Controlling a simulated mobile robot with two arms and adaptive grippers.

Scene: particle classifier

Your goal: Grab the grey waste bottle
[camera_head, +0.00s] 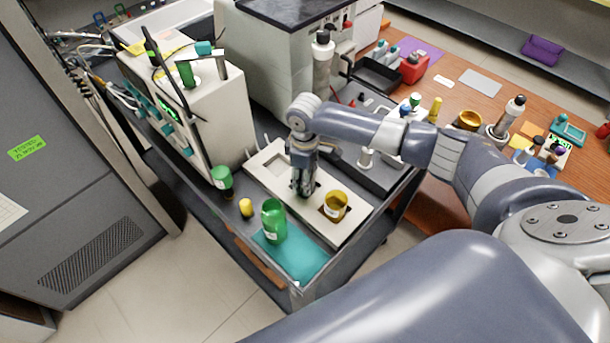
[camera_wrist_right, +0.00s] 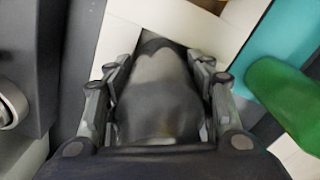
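My right gripper (camera_head: 302,190) points down over the pale tray (camera_head: 345,227) on the dark bench. In the right wrist view the grey waste bottle (camera_wrist_right: 158,95) lies between the two fingers of the gripper (camera_wrist_right: 160,75), one finger on each side and close to it. I cannot tell if both fingers press on it. In the head view the bottle is mostly hidden by the gripper, and it appears to stand in the tray. My left gripper is not in view.
An amber jar (camera_head: 336,205) sits in the tray, right of the gripper. A green bottle (camera_head: 273,222) stands by a teal mat (camera_head: 305,262); a yellow-capped vial (camera_head: 246,208) and green-capped jar (camera_head: 222,180) stand left. A beige machine (camera_head: 205,120) and tall instrument (camera_head: 265,60) rise behind.

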